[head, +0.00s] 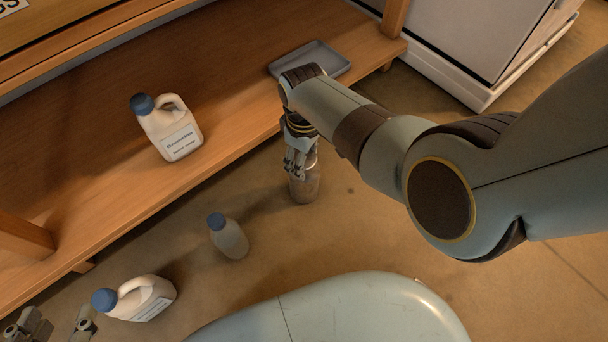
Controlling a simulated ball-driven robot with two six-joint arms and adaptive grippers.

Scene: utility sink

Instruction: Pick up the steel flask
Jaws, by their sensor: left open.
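The steel flask (304,188) stands upright on the floor in front of the wooden shelf, a shiny grey-brown cylinder. My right gripper (298,172), on the arm from the right, points down at its top. Its fingers overlap the flask's upper part, and I cannot tell whether they touch it or how far apart they are. My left gripper (56,328) shows only in part at the bottom left corner. Its fingers are spread and empty, far from the flask, near a white jug.
A grey bottle with a blue cap (229,238) stands left of the flask. A white jug (150,300) is on the floor at lower left. Another labelled jug (175,132) and a grey tray (328,60) are on the wooden shelf (85,165). A white cabinet (470,45) stands at upper right.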

